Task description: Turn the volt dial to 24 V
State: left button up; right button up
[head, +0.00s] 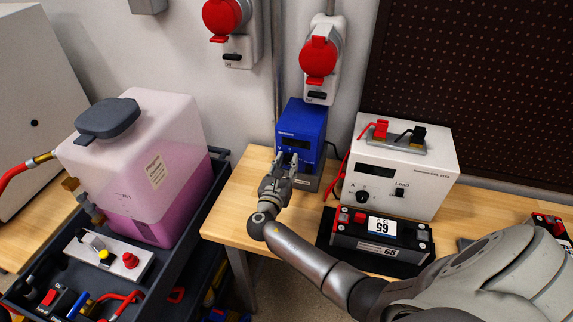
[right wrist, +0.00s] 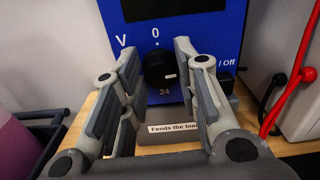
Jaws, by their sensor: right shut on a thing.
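The blue supply unit (head: 308,121) stands on the wooden bench against the wall. In the right wrist view its front panel (right wrist: 208,45) shows "V", a "0" above the black volt dial (right wrist: 157,70) and a "24" below it. A short white mark shows at the right of the dial's face; I cannot tell exactly where it points. My right gripper (head: 287,160) is at the unit's front, and it also shows in the right wrist view (right wrist: 157,62) with its fingers on both sides of the dial, shut on it. In the head view the gripper hides the dial. My left gripper is not in view.
A white load box (head: 420,189) with red and black clamps stands to the right, with a red cable beside it. A battery module (head: 377,252) lies in front of it. A cart with a pink-filled tank (head: 165,195) is at the left.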

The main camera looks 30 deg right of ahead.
jog(key=m+b, duration=0.3)
jog(key=m, duration=0.1)
jog(key=shift+s+f, duration=0.1)
jog(key=shift+f, duration=0.15)
jog(key=m+b, duration=0.4)
jog(key=shift+d, duration=0.1)
jog(key=m+b, duration=0.6)
jog(key=shift+f+m, duration=0.2)
jog(key=shift+m, duration=0.2)
jog(key=shift+s+r+m+b, duration=0.1)
jog(key=shift+r+m+b, duration=0.05)
jog(key=shift+m+b, duration=1.8)
jog(key=o, duration=1)
jog(key=shift+r, duration=0.1)
